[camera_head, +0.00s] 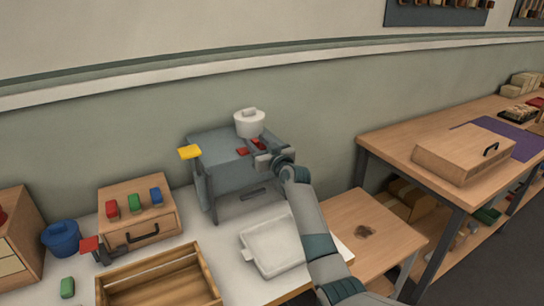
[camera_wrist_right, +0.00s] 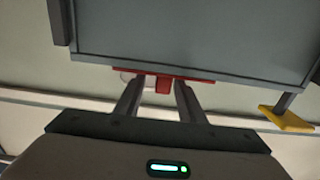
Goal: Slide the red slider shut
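The grey machine (camera_head: 226,163) stands on the white table against the wall. Red parts of the slider (camera_head: 259,144) show at its top, near the white lidded pot. In the right wrist view the red slider (camera_wrist_right: 163,85) is a thin strip along the machine's edge with a small tab sticking out. My right gripper (camera_head: 266,158) is at the machine's upper right side. In the wrist view its two fingers (camera_wrist_right: 158,92) are apart, one on each side of the tab, with gaps visible. Whether they touch the strip I cannot tell.
A yellow paddle (camera_head: 190,152) sticks out at the machine's left; it also shows in the wrist view (camera_wrist_right: 286,119). The white pot (camera_head: 249,123) is close to my right gripper. A white tray (camera_head: 272,246), wooden crate (camera_head: 160,283) and small drawer box (camera_head: 140,221) stand in front.

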